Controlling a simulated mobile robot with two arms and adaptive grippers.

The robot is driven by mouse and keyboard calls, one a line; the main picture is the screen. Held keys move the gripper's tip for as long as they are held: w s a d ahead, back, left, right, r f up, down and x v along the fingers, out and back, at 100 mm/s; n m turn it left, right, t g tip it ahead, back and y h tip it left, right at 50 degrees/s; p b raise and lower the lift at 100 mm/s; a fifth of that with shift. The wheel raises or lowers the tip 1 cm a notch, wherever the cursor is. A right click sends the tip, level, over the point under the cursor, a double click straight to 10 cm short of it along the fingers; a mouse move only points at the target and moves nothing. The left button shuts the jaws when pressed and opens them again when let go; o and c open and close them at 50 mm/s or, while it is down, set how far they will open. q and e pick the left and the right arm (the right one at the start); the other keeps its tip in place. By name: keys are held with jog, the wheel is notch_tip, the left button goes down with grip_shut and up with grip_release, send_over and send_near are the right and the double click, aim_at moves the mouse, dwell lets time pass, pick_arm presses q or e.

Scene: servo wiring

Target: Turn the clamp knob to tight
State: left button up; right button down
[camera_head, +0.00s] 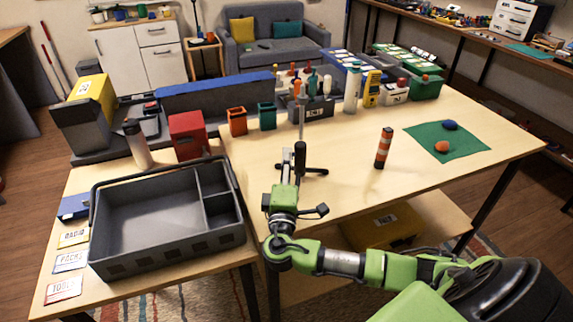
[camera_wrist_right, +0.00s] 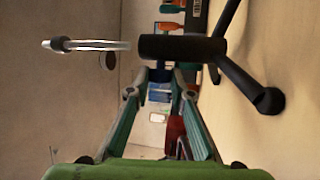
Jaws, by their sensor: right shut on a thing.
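A small tripod stand (camera_head: 315,171) with a black upright barrel and a thin metal rod stands near the front of the table. In the right wrist view its black barrel (camera_wrist_right: 182,47) lies sideways across the picture, just beyond the fingertips. My right gripper (camera_head: 287,163) reaches this stand from the front, and its fingers (camera_wrist_right: 160,76) are drawn close together. It is shut on the clamp knob at the barrel; the knob is mostly hidden between the fingertips, so its setting cannot be told. My left gripper is not in view.
A grey divided tray (camera_head: 150,262) stands to the left of my arm. A striped orange-black cylinder (camera_head: 383,148) stands to the right of the stand. A green mat (camera_head: 465,155) lies farther right.

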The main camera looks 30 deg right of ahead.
jog(key=c, duration=1.8)
grip_release()
jog(key=v, duration=1.2)
